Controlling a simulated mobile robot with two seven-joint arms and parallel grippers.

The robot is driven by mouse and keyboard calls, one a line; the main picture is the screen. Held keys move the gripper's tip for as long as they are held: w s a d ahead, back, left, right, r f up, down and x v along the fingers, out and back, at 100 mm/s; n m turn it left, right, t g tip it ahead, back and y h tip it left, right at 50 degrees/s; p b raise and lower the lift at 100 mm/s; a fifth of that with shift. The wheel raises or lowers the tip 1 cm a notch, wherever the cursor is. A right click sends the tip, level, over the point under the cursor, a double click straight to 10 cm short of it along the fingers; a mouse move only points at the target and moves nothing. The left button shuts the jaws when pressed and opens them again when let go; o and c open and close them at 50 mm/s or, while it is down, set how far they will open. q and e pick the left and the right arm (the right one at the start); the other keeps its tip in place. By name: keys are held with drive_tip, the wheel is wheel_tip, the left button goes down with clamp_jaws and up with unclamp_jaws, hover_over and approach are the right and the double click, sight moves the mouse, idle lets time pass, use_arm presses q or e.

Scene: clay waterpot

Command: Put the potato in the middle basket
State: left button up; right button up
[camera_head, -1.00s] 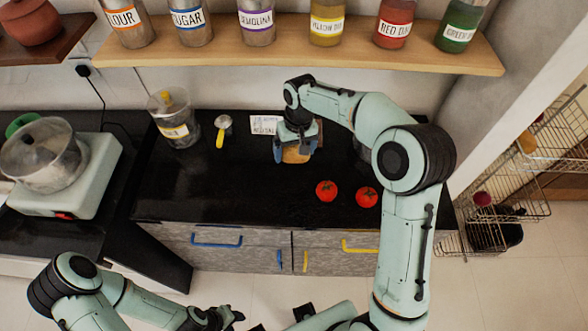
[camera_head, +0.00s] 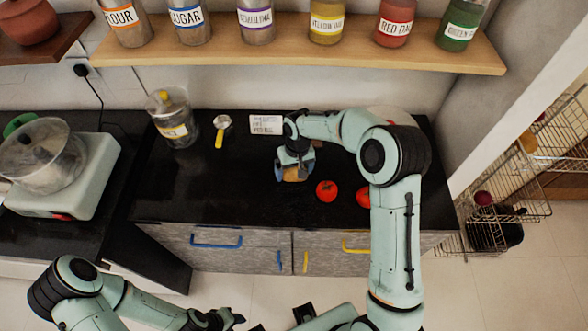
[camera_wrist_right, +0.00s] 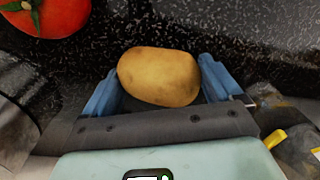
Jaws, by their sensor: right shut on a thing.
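The yellow-brown potato (camera_wrist_right: 158,76) lies between the blue fingers of my right gripper (camera_wrist_right: 160,90) in the right wrist view. In the head view my right gripper (camera_head: 294,174) reaches down over the black counter, shut on the potato (camera_head: 291,174), which is partly hidden. I cannot tell how high the potato is above the counter. The wire baskets stand in tiers at the right; the middle basket (camera_head: 522,196) has a dark red round thing by it. My left gripper (camera_head: 228,318) is low at the picture's bottom edge, its fingers unclear.
Two tomatoes, a near one (camera_head: 326,191) and one partly behind my arm (camera_head: 363,197), lie right of the gripper. A jar (camera_head: 175,130), a spoon (camera_head: 220,130) and a card (camera_head: 266,124) stand at the back. A shelf (camera_head: 290,55) with jars hangs above. A wall edge (camera_head: 510,105) separates counter and baskets.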

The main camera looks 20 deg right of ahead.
drive_tip(key=shift+f, duration=0.1)
drive_tip(key=o, duration=0.8)
use_arm(q)
drive_tip(key=shift+f, duration=0.1)
